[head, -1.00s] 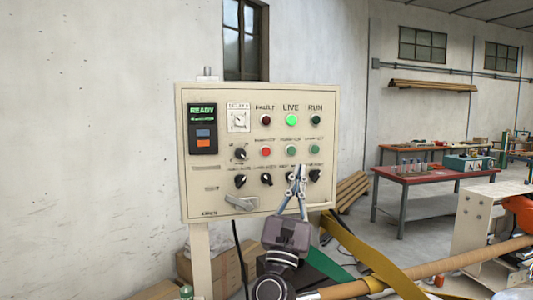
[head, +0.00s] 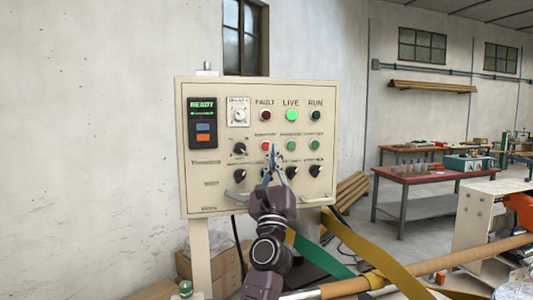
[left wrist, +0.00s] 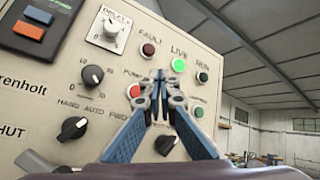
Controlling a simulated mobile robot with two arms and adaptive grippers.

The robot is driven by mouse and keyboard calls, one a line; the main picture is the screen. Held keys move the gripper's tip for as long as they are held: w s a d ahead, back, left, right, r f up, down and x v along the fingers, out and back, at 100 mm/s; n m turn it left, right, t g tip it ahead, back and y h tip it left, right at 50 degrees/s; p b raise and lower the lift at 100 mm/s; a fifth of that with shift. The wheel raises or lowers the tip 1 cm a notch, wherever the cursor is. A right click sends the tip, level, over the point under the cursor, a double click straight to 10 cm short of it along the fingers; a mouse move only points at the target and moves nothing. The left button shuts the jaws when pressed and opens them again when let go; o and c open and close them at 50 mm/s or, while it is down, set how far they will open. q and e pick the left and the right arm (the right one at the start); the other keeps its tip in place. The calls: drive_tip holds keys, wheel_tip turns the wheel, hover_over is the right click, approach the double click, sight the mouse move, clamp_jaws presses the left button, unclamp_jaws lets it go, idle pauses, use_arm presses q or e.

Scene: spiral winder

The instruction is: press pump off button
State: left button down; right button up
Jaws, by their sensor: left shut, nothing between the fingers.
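The cream control panel (head: 215,175) stands on a post in front of the wall. Its red button (head: 266,146) sits in the row under the FAULT lamp; in the left wrist view the red button (left wrist: 133,91) has a label above it that starts with "PUMP". My left gripper (head: 273,150) is shut and empty, pointing up in front of the panel. My right gripper is not in view.
Green buttons (head: 291,146) and black rotary knobs (head: 240,174) sit close around the red button. The LIVE lamp (head: 291,116) glows green. A grey lever handle (head: 235,199) sticks out at the panel's lower left. A red-topped workbench (head: 430,174) stands far right.

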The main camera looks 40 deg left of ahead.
sight(266, 146)
use_arm(q)
drive_tip(key=w+a+b, duration=0.3)
drive_tip(key=a, duration=0.1)
drive_tip(key=shift+w, duration=0.15)
idle(1.4)
drive_tip(key=shift+w+a+b, duration=0.25)
drive_tip(key=shift+w+b, duration=0.05)
drive_tip(key=shift+b, duration=0.15)
